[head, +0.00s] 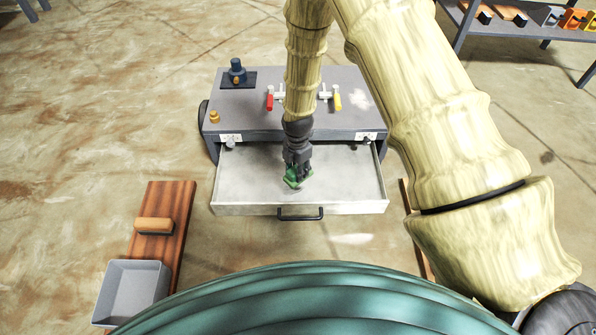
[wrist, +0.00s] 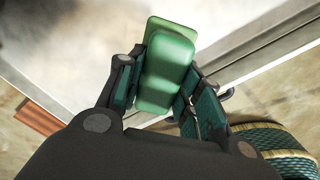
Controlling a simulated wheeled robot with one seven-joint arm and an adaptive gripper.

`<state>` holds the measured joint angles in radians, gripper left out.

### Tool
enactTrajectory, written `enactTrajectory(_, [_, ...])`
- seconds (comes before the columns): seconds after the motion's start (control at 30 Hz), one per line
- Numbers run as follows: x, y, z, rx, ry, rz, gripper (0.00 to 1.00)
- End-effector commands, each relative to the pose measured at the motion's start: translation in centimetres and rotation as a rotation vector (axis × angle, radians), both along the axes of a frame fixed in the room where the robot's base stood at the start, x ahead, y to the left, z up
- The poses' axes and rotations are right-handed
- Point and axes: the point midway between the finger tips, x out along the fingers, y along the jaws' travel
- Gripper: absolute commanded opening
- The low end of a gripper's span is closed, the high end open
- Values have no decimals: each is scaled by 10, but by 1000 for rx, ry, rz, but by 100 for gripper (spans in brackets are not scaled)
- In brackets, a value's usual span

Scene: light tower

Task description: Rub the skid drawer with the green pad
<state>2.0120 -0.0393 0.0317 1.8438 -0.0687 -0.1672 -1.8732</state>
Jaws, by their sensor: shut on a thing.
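The skid drawer (head: 245,185) is pulled out from the front of a grey skid, with a dark handle (head: 300,214) on its front. My gripper (head: 298,172) is inside the drawer's outline, near its middle and toward the front wall. It is shut on the green pad (head: 295,180). In the wrist view the green pad (wrist: 166,65) sits between the fingers, over the pale drawer floor (wrist: 85,45) and close to the front wall. I cannot tell whether the pad touches the floor. A whitish, cloudy patch shows on the floor at the upper left of the wrist view.
The skid top (head: 305,100) carries red and yellow valve handles and a dark knob fitting (head: 237,70). A wooden board (head: 178,200) with a brush-like block (head: 155,226) and a grey bin (head: 133,290) lie at left. A shelf (head: 530,30) stands at top right.

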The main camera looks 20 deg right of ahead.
Motion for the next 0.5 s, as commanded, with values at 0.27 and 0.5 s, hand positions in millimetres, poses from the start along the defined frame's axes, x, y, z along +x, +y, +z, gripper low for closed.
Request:
enactTrajectory(0.27, [-3,0,-12,0,0,89,16])
enactTrajectory(0.5, [-3,0,-31,0,0,88,16])
